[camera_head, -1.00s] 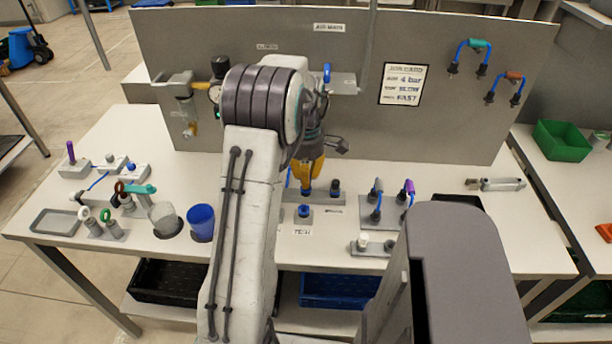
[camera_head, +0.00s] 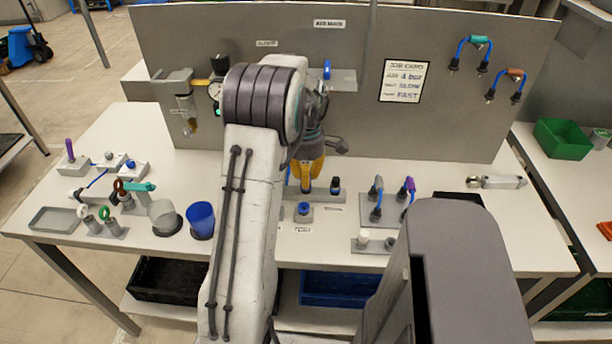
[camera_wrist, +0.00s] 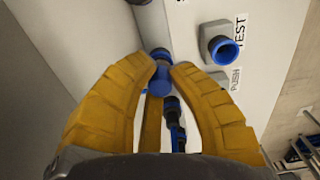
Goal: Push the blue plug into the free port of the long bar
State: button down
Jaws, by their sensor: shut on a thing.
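My gripper (camera_head: 306,188) is over the long grey bar (camera_head: 322,197) in the middle of the bench, pointing down. In the wrist view its yellow fingers (camera_wrist: 162,78) are closed around the blue plug (camera_wrist: 162,86). A dark blue ring (camera_wrist: 160,53) shows just beyond the plug; I cannot tell whether the plug is seated in it. A dark fitting with a blue tube (camera_wrist: 174,118) stands close beside the plug. In the head view a dark fitting (camera_head: 335,187) stands on the bar right of my gripper, and my fingers mostly hide the plug.
A small block with a blue port (camera_head: 304,209) stands in front of the bar; it also shows in the wrist view (camera_wrist: 224,48) near "PUSH" and "TEST" labels. A plate with looped fittings (camera_head: 385,212) is to the right. A blue cup (camera_head: 201,220) stands left. A grey panel (camera_head: 440,130) rises behind.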

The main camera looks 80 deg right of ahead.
jog(key=shift+f, duration=0.4)
dwell(0.5)
jog(key=shift+c, duration=2.3)
grip_release()
jog(key=shift+r, duration=0.15)
jog(key=shift+r+p, duration=2.2)
jog(key=shift+r, duration=0.65)
jog(key=shift+w, duration=0.1)
